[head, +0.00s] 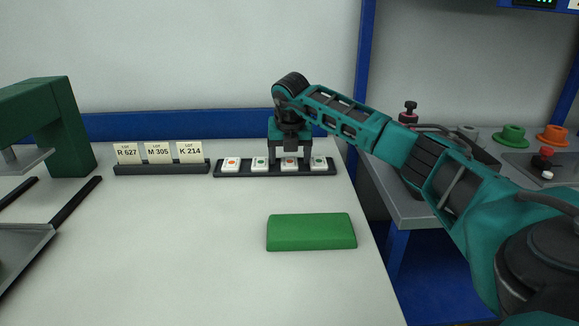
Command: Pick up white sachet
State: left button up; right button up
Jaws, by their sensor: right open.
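Several small white sachets lie in a row on a dark tray (222,173) at the back of the table. From the left they are a white sachet with an orange-red mark (231,163), one with a green mark (259,164), one with an orange-red mark (290,168) and one with a green mark (319,164). My right gripper (289,160) points down, open, with its fingers around or just above the third sachet. I cannot tell whether the fingers touch it. My left gripper is out of view.
Lot cards (158,152) stand in a dark holder (160,168) left of the tray. A green block (311,232) lies in front. A green machine (65,125) stands at far left. A side bench (400,205) holds coloured parts. The table's middle is clear.

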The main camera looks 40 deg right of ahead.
jog(key=c, duration=1.1)
jog(key=shift+r, duration=0.1)
jog(key=shift+c, duration=0.2)
